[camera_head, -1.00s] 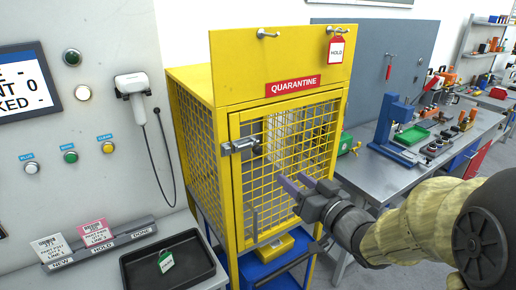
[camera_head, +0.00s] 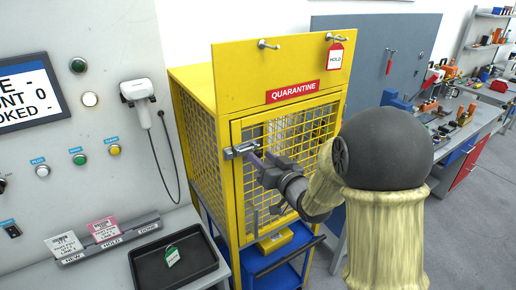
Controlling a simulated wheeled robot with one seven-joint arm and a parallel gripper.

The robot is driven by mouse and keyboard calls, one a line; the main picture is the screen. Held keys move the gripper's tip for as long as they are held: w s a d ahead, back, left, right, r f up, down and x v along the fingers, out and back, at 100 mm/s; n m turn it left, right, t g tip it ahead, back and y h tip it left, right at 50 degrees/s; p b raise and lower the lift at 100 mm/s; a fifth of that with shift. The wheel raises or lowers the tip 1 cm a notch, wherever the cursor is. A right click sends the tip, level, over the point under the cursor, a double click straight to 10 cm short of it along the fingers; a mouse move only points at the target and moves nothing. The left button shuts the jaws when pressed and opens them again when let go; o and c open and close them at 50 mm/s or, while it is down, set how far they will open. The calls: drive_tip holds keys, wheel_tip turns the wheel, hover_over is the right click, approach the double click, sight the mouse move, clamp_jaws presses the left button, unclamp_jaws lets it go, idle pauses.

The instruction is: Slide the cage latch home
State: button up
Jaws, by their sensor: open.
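The yellow quarantine cage (camera_head: 221,166) stands in the middle, its mesh door closed as far as I can see. The silver cage latch (camera_head: 241,150) sits at the door's upper left edge, across the frame. My gripper (camera_head: 258,160) is open at the right end of the latch, its purple-grey fingers pointing left towards it. I cannot tell whether the fingers touch the latch knob, which is partly hidden by them. My arm covers the right part of the door.
A scanner (camera_head: 135,92) with a hanging cord is on the wall at left. A black tray (camera_head: 150,284) with a green tag lies at lower left. A red hold tag (camera_head: 335,56) hangs on the cage top. A workbench (camera_head: 470,140) stands at right.

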sight(260, 156)
drive_tip(key=x, duration=0.3)
drive_tip(key=shift+w+a+p, duration=0.1)
drive_tip(key=shift+p, duration=0.3)
clamp_jaws()
